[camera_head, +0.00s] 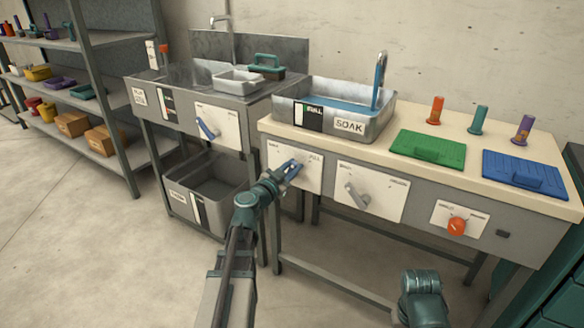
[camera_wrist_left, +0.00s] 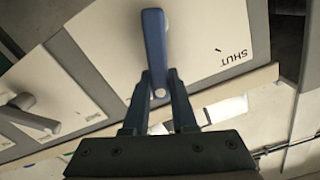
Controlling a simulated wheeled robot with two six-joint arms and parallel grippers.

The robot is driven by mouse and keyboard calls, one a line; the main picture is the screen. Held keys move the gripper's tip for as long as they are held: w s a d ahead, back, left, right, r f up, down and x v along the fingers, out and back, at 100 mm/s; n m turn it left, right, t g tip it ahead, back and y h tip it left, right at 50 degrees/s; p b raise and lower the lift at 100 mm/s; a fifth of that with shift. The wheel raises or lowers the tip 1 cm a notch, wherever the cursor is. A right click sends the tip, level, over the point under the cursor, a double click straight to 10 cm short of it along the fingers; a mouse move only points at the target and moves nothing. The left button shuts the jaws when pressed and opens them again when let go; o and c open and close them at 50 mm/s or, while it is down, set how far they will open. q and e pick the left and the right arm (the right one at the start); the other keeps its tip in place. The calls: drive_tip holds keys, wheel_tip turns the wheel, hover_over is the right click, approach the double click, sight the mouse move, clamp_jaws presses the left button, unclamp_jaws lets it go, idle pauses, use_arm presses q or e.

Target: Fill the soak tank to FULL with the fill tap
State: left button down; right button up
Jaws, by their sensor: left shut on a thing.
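The soak tank (camera_head: 383,126) is a grey metal basin labelled SOAK on the bench. My left gripper (camera_head: 291,170) is shut on the blue tap lever on the white panel below the tank. In the left wrist view the gripper (camera_wrist_left: 158,92) has its fingers around the end of the blue lever (camera_wrist_left: 154,45), beside a SHUT mark. My right gripper's jaws are not visible.
A grey-handled valve panel (camera_head: 372,190) and an orange knob (camera_head: 457,226) sit to the right. Another sink (camera_head: 190,82) stands left, with a grey bin (camera_head: 207,182) below. Shelves are further left.

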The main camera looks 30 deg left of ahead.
use_arm(q)
drive_tip(key=c, duration=0.7)
unclamp_jaws()
drive_tip(key=shift+s, duration=0.1)
